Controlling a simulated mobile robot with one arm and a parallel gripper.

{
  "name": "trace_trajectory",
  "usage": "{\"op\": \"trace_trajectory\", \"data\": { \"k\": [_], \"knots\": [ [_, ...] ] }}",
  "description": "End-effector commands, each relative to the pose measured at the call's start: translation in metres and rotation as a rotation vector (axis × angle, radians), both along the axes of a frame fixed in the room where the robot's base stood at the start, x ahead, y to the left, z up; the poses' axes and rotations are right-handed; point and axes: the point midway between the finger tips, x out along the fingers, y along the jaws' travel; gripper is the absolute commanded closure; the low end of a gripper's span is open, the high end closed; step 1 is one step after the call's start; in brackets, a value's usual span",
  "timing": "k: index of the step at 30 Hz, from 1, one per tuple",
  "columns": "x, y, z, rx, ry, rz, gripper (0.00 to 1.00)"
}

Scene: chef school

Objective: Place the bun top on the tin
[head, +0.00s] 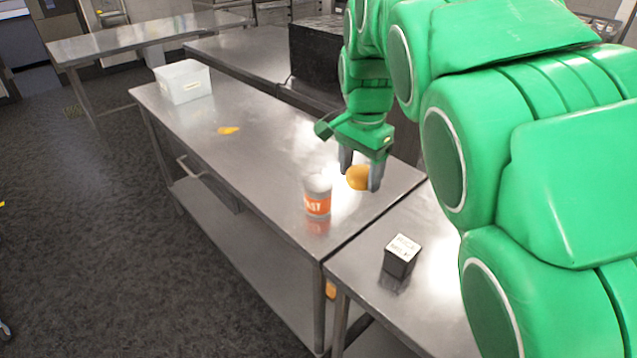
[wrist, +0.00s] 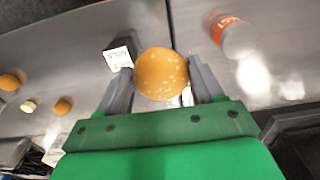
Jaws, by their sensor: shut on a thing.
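The bun top (head: 358,178) is a round, golden-orange bun with pale seeds; it also shows in the wrist view (wrist: 161,74). My gripper (head: 360,180) is shut on it, one finger on each side, and holds it above the metal table. The tin (head: 317,197) is a white and orange can with lettering, upright on the table. In the head view it stands just left of the bun. In the wrist view the tin (wrist: 233,36) lies to the upper right, apart from the bun.
A black box with a white top (head: 402,256) stands on the nearer table. The wrist view shows round bun-like items (wrist: 62,105) at left.

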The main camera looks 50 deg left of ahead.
Motion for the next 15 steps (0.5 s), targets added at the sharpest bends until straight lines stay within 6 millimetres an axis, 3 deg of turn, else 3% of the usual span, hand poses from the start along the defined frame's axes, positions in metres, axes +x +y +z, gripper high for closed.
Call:
{"op": "trace_trajectory", "data": {
  "k": [3, 7, 15],
  "knots": [
    [-0.020, 0.024, 0.008, 0.000, 0.002, 0.005, 0.62],
    [-0.034, 0.038, 0.013, 0.000, 0.003, 0.006, 0.62],
    [-0.033, 0.056, 0.010, -0.001, 0.004, 0.006, 0.62]
  ]
}}
